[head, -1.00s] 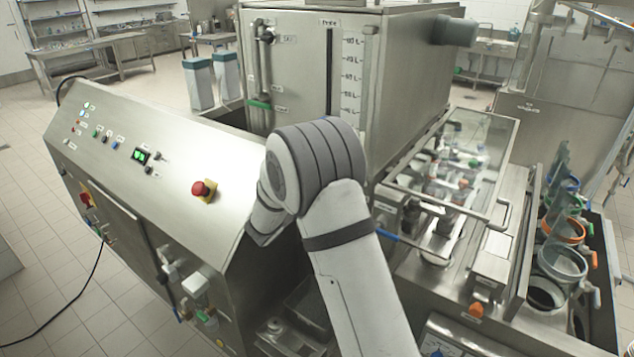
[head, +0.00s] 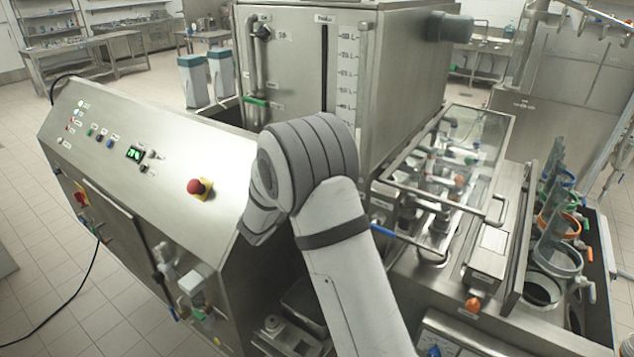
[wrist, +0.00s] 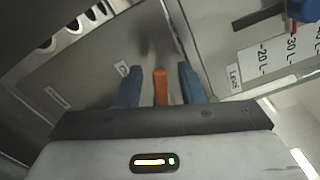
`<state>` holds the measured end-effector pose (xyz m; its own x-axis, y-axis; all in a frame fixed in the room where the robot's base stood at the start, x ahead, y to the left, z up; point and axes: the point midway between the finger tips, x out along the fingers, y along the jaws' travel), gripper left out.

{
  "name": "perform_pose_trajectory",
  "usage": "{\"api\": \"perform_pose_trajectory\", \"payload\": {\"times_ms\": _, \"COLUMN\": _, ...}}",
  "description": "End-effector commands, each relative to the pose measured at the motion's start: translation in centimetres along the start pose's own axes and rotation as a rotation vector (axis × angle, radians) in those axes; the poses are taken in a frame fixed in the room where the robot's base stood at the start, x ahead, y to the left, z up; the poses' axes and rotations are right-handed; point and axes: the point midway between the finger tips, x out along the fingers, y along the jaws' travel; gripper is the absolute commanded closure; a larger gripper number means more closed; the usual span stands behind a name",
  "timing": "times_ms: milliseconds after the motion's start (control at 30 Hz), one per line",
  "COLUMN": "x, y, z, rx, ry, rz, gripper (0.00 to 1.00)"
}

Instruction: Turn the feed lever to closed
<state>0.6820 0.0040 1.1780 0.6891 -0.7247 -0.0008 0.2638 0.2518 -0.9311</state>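In the wrist view an orange lever handle (wrist: 160,87) stands between the two blue fingers of my gripper (wrist: 158,86). A gap shows on both sides of the handle, so the gripper is open around it. I take this handle to be the feed lever. Its pivot is not clearly seen. In the head view my arm bends down behind itself, hiding my gripper and this handle.
The sloped control console (head: 120,150) with a red emergency button (head: 200,188) is left of my arm. The steel tank (head: 290,70) stands behind. A clear-covered valve section (head: 465,150) and a rack of ringed clear cups (head: 558,255) are at the right.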

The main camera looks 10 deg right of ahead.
Motion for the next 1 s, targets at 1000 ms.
{"api": "perform_pose_trajectory", "payload": {"times_ms": 1000, "x": -6.0, "y": -2.5, "z": -3.9, "rx": 0.202, "ry": 0.148, "rz": 0.027, "gripper": 0.86}}
